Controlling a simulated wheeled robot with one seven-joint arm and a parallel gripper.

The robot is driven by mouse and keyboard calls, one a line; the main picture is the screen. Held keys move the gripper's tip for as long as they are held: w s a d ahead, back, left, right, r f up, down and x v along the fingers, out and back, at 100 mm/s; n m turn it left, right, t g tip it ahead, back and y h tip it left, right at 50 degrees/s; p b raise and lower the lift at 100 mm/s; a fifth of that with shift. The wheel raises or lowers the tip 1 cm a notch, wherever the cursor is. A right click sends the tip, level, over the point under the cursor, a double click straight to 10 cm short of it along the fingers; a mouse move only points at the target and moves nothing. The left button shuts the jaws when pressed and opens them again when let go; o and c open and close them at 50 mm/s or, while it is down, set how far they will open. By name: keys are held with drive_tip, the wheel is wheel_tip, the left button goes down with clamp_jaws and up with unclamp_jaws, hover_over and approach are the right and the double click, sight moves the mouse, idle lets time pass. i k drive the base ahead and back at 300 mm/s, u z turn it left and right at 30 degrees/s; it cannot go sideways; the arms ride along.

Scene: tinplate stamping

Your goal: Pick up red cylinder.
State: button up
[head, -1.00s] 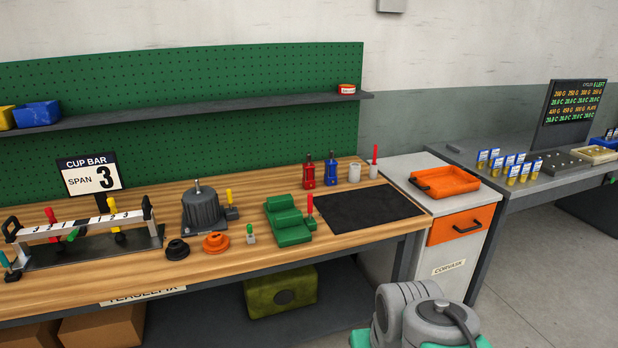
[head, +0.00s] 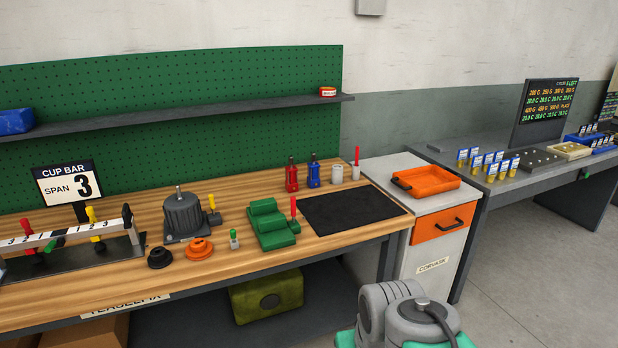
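A red cylinder-like body with a dark top (head: 291,175) stands upright near the back of the wooden workbench (head: 120,282). A similar blue one (head: 313,171) stands just to its right. A grey-white cylinder (head: 337,174) and a thin red-handled piece (head: 357,162) stand further right. My gripper is not in view. Only grey links of my arm show at the bottom right, well apart from the red cylinder.
A black mat (head: 352,209) lies in front of the upright bodies. A green fixture (head: 270,224) stands to the left of the mat. An orange tray (head: 425,181) sits on the white cabinet (head: 375,169). Open floor (head: 540,270) shows at right.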

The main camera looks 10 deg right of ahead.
sight(291, 179)
drive_tip(key=z, duration=0.2)
drive_tip(key=i, duration=0.95)
drive_tip(key=u, duration=1.05)
drive_tip(key=i, duration=1)
drive_tip(key=u, duration=0.2)
